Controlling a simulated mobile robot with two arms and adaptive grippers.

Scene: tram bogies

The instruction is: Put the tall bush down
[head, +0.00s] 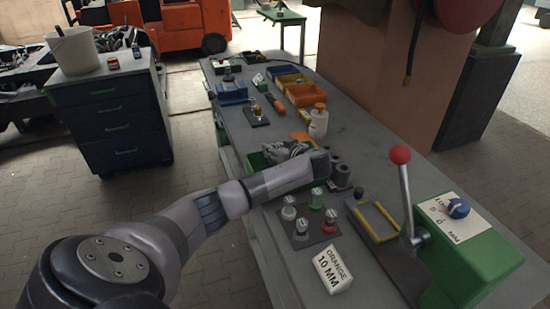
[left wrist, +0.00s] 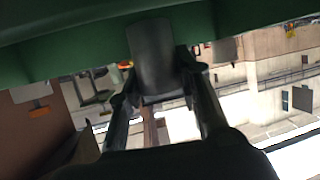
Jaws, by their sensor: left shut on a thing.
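The tall bush (left wrist: 153,58) is a dark grey cylinder. In the left wrist view it sits between the two fingers of my left gripper (left wrist: 160,90), which is shut on it. In the head view my left gripper (head: 288,150) is over the green tray (head: 257,163) on the bench, and the held bush cannot be made out. A green surface fills the top of the wrist view, close to the bush. I cannot tell whether the bush touches it. Other dark grey cylinders (head: 342,174) stand on the bench right of my wrist. My right gripper is out of view.
The grey bench (head: 365,140) holds a white bottle (head: 319,121), blue and orange bins (head: 305,94), a plate with several knobbed pieces (head: 302,236), and an "ORANGE 10 MM" sign (head: 333,269). A green lever device (head: 470,250) with a red-knobbed lever stands at the near right.

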